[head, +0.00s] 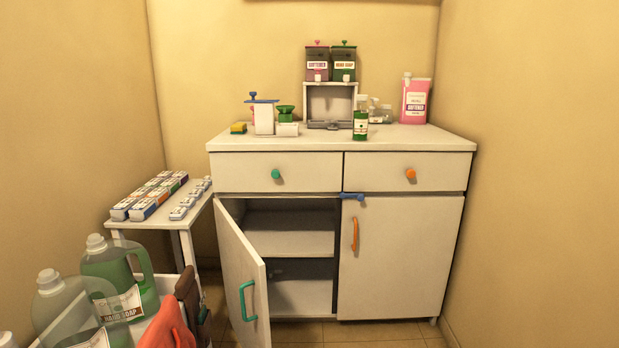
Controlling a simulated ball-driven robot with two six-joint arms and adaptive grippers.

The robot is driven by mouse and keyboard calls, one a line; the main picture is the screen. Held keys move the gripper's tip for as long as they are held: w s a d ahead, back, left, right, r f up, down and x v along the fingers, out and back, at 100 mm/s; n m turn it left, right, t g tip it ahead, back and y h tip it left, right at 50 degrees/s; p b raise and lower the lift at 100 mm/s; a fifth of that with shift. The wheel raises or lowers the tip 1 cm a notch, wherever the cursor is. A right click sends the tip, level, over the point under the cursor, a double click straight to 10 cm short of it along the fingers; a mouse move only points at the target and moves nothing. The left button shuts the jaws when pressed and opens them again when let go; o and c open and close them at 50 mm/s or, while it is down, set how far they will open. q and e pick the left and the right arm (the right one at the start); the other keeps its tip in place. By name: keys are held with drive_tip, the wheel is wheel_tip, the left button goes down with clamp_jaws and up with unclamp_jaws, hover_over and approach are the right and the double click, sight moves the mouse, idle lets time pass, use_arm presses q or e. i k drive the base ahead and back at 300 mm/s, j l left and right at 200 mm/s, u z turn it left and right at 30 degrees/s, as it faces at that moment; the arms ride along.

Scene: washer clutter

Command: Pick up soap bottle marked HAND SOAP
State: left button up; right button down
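A large green jug (104,268) with a pale cap and a side handle stands at the lower left. Its white label reads HAND SOAP. A second, paler jug (58,306) stands in front of it, with its label mostly cut off. On the cabinet, a dispenser tank (344,71) with green trim also carries a label reading HAND SOAP. A small green bottle (361,128) stands on the counter; its label is too small to read. Neither of my grippers shows in the head view.
A white cabinet (440,144) has its left door (240,268) swung open. A pink softener jug (415,107) stands at the counter's right. Several boxes (150,198) cover a small side table (177,219). A red-orange item (168,328) sits beside the jugs.

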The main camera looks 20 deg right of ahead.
sight(361, 111)
drive_tip(key=i+l+u, duration=0.2)
drive_tip(key=i+l, duration=0.2)
drive_tip(key=l, duration=0.25)
drive_tip(key=i+l, duration=0.2)
drive_tip(key=l, duration=0.15)
drive_tip(key=i+l+u, duration=0.15)
drive_tip(key=l, duration=0.2)
